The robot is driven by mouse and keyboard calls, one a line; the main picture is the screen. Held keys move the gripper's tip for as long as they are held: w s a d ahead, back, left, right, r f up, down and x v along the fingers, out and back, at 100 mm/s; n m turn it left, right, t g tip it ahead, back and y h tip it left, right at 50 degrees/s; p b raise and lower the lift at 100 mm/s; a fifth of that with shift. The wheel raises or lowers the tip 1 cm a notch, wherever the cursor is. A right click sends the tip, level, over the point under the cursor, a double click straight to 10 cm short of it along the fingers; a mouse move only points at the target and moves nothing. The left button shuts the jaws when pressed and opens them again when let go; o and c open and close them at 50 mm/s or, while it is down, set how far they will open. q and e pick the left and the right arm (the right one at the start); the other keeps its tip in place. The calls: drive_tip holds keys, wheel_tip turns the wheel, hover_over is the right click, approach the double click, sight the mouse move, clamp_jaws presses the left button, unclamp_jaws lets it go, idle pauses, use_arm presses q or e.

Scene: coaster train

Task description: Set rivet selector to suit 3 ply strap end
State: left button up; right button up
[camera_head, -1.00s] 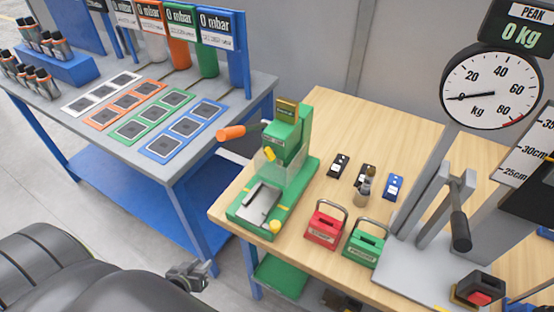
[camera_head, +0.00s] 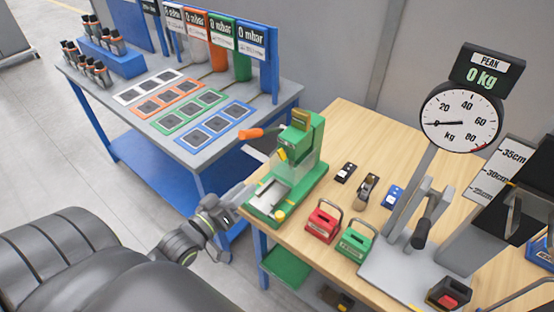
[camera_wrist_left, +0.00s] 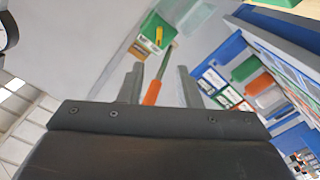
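The green rivet press (camera_head: 311,150) stands at the left end of the wooden table. It has an orange-handled lever (camera_head: 262,132), a small yellow part (camera_head: 282,155) on its front and a yellow knob (camera_head: 279,215) on its base. I cannot read any selector marking. My left gripper (camera_head: 240,194) is beside the press base at the table's left edge, below the lever. In the left wrist view its fingers (camera_wrist_left: 158,85) are apart. The orange handle (camera_wrist_left: 152,92) shows between them, apparently beyond them. My right gripper is not in view.
Red (camera_head: 322,222) and green (camera_head: 355,240) handled blocks stand right of the press, with small black (camera_head: 346,172) and blue (camera_head: 392,197) blocks behind. A dial gauge (camera_head: 460,118) stands further right. A blue-framed bench (camera_head: 195,150) with coloured mats is close at left.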

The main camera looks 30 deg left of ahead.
sight(282, 154)
use_arm(q)
drive_tip(key=w+d+b, duration=0.1)
drive_tip(key=w, duration=1.3)
drive_tip(key=shift+d, duration=0.1)
drive_tip(key=shift+s, duration=0.1)
clamp_jaws()
